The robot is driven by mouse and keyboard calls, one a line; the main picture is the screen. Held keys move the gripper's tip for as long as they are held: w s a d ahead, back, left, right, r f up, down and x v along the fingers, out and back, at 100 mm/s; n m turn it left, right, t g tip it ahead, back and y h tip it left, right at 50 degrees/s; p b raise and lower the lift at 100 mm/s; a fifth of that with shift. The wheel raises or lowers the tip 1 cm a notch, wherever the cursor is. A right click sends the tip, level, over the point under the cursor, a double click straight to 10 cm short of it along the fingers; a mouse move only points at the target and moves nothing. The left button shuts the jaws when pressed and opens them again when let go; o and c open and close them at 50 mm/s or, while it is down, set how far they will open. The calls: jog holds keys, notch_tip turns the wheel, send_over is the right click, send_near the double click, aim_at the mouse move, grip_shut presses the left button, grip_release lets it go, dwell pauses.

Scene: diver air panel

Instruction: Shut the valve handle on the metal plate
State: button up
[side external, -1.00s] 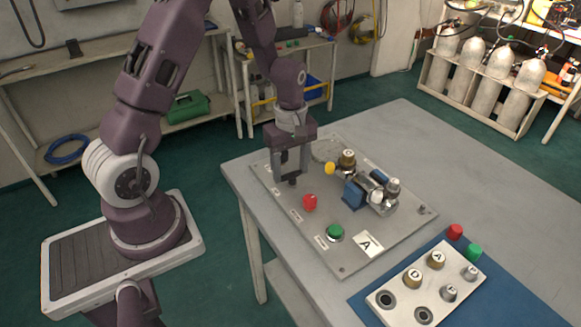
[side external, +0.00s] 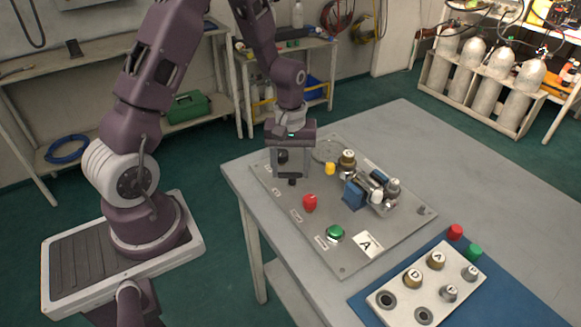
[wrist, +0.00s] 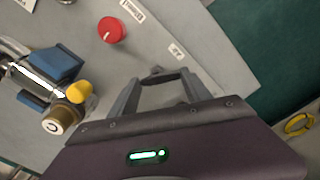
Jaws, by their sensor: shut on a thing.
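The grey metal plate (side external: 395,232) lies on the table and also fills much of the wrist view (wrist: 85,120). My gripper (side external: 291,177) is low over the plate's far left corner. Its fingers are shut on a small dark handle (side external: 292,182), which is mostly hidden by them. In the wrist view, my gripper (wrist: 158,78) has its fingertips close together around a dark piece (wrist: 153,71). I cannot make out the handle's full shape or angle.
On the plate are a red knob (side external: 310,202), a green button (side external: 335,232), a yellow knob (side external: 330,169) and a pipe assembly with blue clamps (side external: 355,195). A white block with labelled caps (side external: 388,277) sits on a blue mat (side external: 480,287).

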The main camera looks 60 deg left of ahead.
jog(key=m, duration=0.5)
jog(key=shift+w+a+m, duration=0.1)
jog(key=shift+w+m, duration=0.05)
jog(key=shift+m, duration=0.15)
jog(key=m, duration=0.5)
jog(key=shift+w, duration=0.1)
jog(key=shift+m, duration=0.4)
jog(key=o, duration=1.4)
jog(key=shift+c, duration=0.2)
notch_tip(320, 180, up, 7)
jog(key=shift+r, duration=0.1)
